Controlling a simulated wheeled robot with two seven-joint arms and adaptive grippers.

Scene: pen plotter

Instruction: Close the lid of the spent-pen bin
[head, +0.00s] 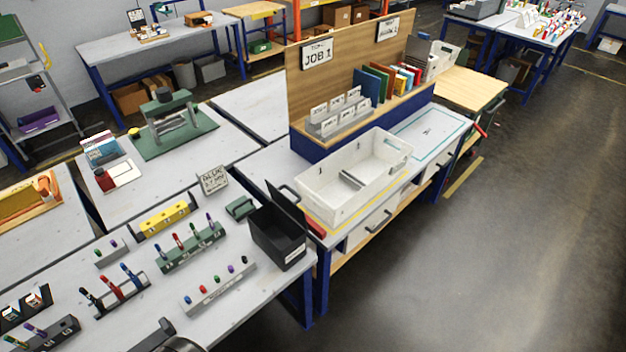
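The spent-pen bin is a black open-topped box (274,245) with a small white label, at the right end of the near grey table. Its black lid (287,204) stands raised along the bin's back edge, so the bin is open. The inside is dark and I cannot tell what it holds. Part of a dark gripper (152,337), apparently my left one, shows at the bottom edge, in front of the pen racks and well short of the bin. Its fingertips are not clear. My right gripper is not in view.
A green block (240,208) and a sign (213,180) stand left of the bin. Pen racks (192,247) and a grey pen holder (219,284) stand on the near table. A white crate (345,200) stands behind the bin. The floor to the right is clear.

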